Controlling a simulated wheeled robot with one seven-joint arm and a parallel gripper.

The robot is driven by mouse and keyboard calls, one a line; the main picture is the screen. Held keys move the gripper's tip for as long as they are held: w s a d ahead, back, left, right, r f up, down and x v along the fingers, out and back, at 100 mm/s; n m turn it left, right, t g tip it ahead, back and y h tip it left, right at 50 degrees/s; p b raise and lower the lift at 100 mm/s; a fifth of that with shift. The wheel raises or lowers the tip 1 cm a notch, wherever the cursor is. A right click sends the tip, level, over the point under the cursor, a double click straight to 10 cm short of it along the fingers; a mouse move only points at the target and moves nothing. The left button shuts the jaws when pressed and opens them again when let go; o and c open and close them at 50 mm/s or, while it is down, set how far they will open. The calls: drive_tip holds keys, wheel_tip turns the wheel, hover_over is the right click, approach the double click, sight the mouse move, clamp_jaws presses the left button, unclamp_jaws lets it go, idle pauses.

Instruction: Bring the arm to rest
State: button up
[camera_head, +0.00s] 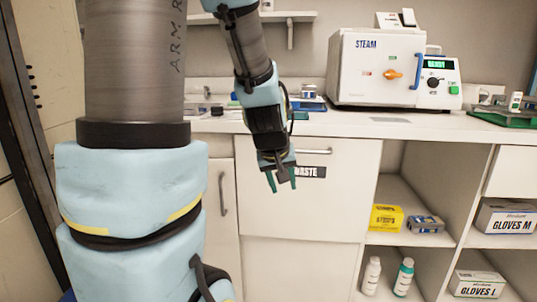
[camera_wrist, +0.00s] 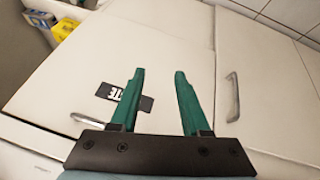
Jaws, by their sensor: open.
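My gripper (camera_head: 282,183) hangs from my arm in front of the white drawer front marked WASTE (camera_head: 345,195), pointing down. In the wrist view its two green fingers (camera_wrist: 159,98) stand apart with nothing between them. The WASTE label (camera_wrist: 125,98) shows behind and beside the left finger, partly covered by it. I cannot tell the exact gap between the fingertips and the cabinet front.
The counter (camera_head: 400,125) carries a white STEAM unit (camera_head: 375,80) and a green tray (camera_head: 505,117) at right. Open shelves below hold a yellow box (camera_head: 386,218), bottles (camera_head: 403,277) and glove boxes (camera_head: 508,217). A cabinet handle (camera_wrist: 233,97) sticks out near the gripper's right.

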drive_tip(key=s+a+f+m+g+y+b, duration=0.2)
drive_tip(key=s+a+f+g, duration=0.3)
drive_tip(key=s+a, duration=0.55)
wheel_tip(320, 180, up, 22)
drive_tip(key=t+p, duration=0.1)
drive_tip(key=p, duration=2.3)
drive_tip(key=shift+w+d+r, duration=0.15)
drive_tip(key=shift+w+r, duration=0.1)
drive_tip(key=shift+w, duration=0.15)
